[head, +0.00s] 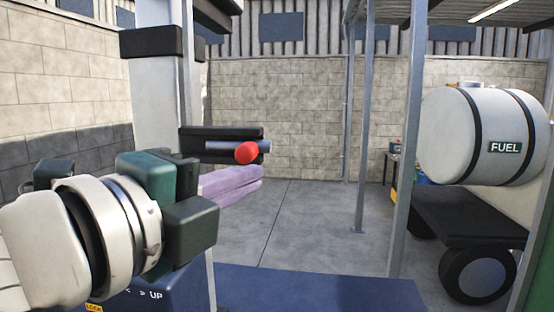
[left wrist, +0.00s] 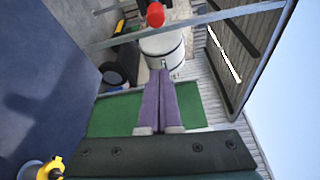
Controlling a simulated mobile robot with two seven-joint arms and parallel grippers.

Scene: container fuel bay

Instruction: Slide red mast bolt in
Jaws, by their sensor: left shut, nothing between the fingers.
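The red mast bolt (head: 246,153) shows its round red knob in front of a black bracket on the pale mast. A blue-grey rod (head: 224,146) shows beside the knob; how far it sits in the bracket I cannot tell. My left gripper (head: 260,179) is shut and empty, its purple fingers together just below the knob in the head view. In the left wrist view the shut fingers (left wrist: 160,74) point toward the red knob (left wrist: 155,14), with a visible gap between them. My right gripper is not in view.
The mast (head: 157,95) stands close behind my left gripper. A blue base (head: 310,288) spans the front. Grey posts (head: 408,140) and a white fuel tank (head: 470,135) on a black wheeled trailer stand at right. The grey floor between is clear.

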